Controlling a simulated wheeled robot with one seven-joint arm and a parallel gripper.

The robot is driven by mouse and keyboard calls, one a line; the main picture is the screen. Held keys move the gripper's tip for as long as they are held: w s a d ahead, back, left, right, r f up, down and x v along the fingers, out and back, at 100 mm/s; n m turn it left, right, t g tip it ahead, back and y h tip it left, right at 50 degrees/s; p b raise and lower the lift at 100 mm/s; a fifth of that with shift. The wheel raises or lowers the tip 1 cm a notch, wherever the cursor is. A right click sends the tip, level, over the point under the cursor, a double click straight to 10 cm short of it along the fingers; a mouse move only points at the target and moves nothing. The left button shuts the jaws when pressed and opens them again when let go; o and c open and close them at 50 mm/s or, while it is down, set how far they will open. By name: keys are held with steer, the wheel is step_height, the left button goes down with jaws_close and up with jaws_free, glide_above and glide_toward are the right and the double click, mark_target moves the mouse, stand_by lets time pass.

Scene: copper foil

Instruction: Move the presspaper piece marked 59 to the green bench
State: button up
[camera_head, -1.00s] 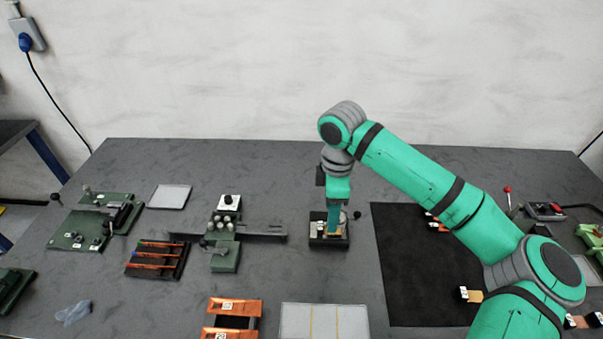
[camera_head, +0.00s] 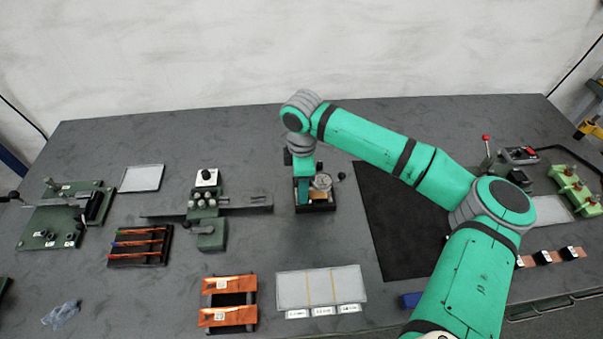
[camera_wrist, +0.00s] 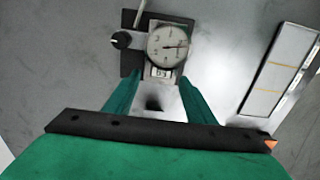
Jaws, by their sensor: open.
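My gripper (camera_head: 303,199) reaches down at a black-based dial gauge stand (camera_head: 318,207) in the middle of the table. In the wrist view its two green fingers (camera_wrist: 161,82) are apart, one on each side of a pale piece with a small label (camera_wrist: 158,72) below the round dial (camera_wrist: 167,46). The label is too small to read, so I cannot tell if it is 59. In the head view a tan patch (camera_head: 318,196) shows at the stand beside the fingers. Green fixtures stand at the left (camera_head: 45,238) and the right (camera_head: 575,190); I cannot tell which is the green bench.
A black mat (camera_head: 395,235) lies right of the stand. A pale tray with strips (camera_head: 290,288) and copper-coloured pieces (camera_head: 228,316) are in front. A green fixture with knobs (camera_head: 211,235) and a rack of strips (camera_head: 140,262) are to the left. Bare table lies between them.

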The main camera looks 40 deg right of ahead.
steer(key=shift+s+d+f, duration=0.15)
steer(key=shift+s+f, duration=0.05)
steer(key=shift+f, duration=0.65)
steer(key=shift+w, duration=0.1)
steer(key=c, duration=1.1)
steer(key=shift+w+a+r, duration=0.1)
steer(key=shift+w+a, duration=0.35)
steer(key=shift+a, duration=0.3)
steer(key=shift+w+a+f, duration=0.1)
steer(key=shift+w+a, duration=0.4)
steer(key=shift+a, duration=0.3)
steer(key=shift+w+a+r, duration=0.1)
steer(key=shift+w+a, duration=0.35)
steer(key=shift+a, duration=0.3)
steer(key=shift+r, duration=0.15)
steer(key=shift+r, duration=3.4)
